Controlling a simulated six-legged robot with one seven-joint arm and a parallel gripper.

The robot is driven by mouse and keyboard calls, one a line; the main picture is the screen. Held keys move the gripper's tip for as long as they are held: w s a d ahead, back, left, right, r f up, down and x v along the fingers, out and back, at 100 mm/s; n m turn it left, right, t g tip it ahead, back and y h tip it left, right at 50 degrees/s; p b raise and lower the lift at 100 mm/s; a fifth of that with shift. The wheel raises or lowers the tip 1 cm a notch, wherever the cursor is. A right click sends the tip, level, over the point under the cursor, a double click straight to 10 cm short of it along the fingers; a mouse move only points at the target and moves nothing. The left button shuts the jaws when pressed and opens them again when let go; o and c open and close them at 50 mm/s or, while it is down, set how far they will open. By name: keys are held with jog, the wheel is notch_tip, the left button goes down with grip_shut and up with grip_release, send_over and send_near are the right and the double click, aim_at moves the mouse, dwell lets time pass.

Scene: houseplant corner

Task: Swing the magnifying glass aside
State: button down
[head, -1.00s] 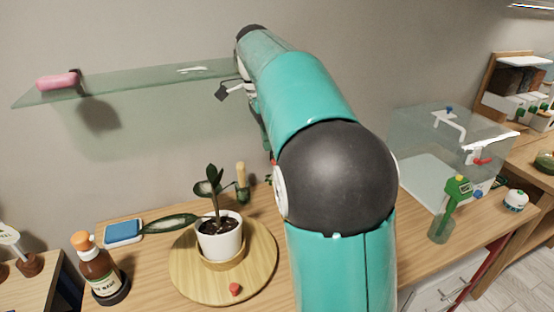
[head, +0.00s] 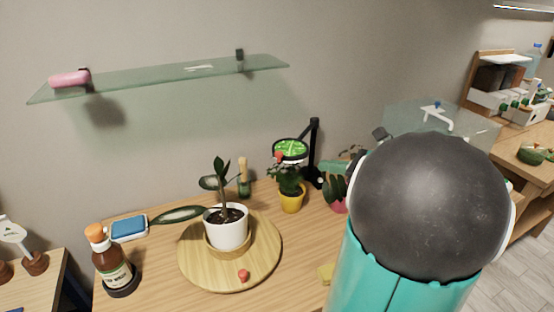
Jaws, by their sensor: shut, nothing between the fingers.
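The magnifying glass (head: 290,150) is a round lens in a dark rim, with a small red part at its left edge. It sits in front of a black upright stand (head: 314,150) at the back of the wooden table. The lens looks green, with leaves seen through it, and it overlaps the top of a plant in a yellow pot (head: 292,200). My arm's large dark joint and teal link fill the right of the head view. I cannot make out my gripper's fingers; they are hidden behind the arm.
A white-potted plant (head: 228,228) stands on a round wooden board (head: 190,262), with a small red piece (head: 243,275) on it. A brown bottle (head: 112,265) and blue-topped box (head: 129,229) are left. A glass shelf (head: 150,78) hangs above. A clear tank (head: 400,118) is partly hidden at right.

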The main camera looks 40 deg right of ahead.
jog(key=w+a+f+m+t+h, duration=0.1)
jog(key=w+f, duration=0.1)
jog(key=w, duration=0.9)
jog(key=shift+w+a, duration=0.25)
jog(key=shift+a, duration=0.15)
jog(key=shift+f, duration=0.1)
jog(key=w+a+m+h, duration=0.1)
jog(key=w+a+h, duration=0.1)
jog(key=w, duration=0.7)
jog(key=w+a+m+h, duration=0.2)
jog(key=w, duration=0.8)
jog(key=shift+a+r+t, duration=0.2)
jog(key=shift+t, duration=0.1)
jog(key=shift+w, duration=0.2)
jog(key=shift+s+a+f, duration=0.1)
jog(key=shift+a+f, duration=0.05)
